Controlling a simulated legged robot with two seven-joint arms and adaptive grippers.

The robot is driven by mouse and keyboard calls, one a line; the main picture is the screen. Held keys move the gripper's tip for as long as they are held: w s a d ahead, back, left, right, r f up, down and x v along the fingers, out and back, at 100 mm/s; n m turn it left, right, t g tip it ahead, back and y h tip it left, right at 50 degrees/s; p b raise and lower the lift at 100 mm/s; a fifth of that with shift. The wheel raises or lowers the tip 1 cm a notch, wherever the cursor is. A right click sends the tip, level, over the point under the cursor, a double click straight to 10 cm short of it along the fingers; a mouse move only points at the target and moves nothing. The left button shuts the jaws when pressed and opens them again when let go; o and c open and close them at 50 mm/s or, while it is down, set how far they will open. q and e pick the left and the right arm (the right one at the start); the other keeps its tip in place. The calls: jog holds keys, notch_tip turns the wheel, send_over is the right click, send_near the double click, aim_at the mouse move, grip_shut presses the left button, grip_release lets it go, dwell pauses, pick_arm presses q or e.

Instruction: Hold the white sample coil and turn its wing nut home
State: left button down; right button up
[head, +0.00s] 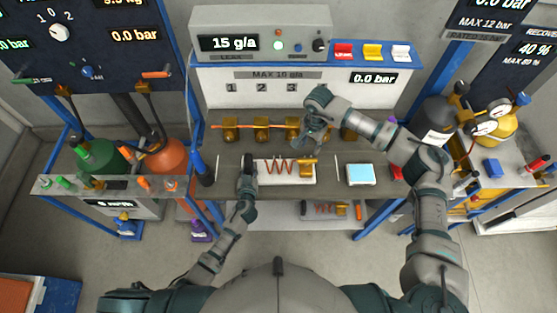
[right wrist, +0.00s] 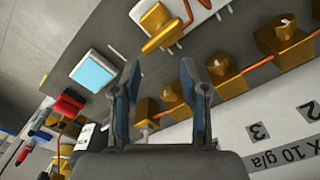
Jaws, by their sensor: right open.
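The white sample coil (head: 270,180) lies on the grey bench, a white block with a copper-coloured spiral. A brass fitting (head: 307,161), apparently with the wing nut, sits at its right end. The coil (right wrist: 204,10) and its brass fitting (right wrist: 157,22) also show at the top of the right wrist view. My left gripper (head: 248,164) is at the block's left end; its fingers are too dark and small to judge grip or contact. My right gripper (head: 311,142) is open and empty, above the bench behind the coil; its spread fingers (right wrist: 158,75) fill the wrist view's middle.
A row of brass valves (head: 262,130) joined by an orange line runs behind the coil, close to my right gripper. A light-blue-topped pad (head: 361,174) lies right of the coil. Another coil (head: 330,210) lies on the lower shelf. Blue posts flank the bench.

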aim_at(307, 159)
notch_tip(307, 159, down, 9)
jog(key=m, duration=1)
jog(key=shift+w+d+r, duration=0.15)
jog(key=shift+r, duration=0.05)
jog(key=shift+a+f, duration=0.2)
jog(key=shift+f, duration=0.3)
jog(key=shift+a, duration=0.2)
jog(key=c, duration=0.7)
jog(key=shift+d, duration=0.15)
grip_shut()
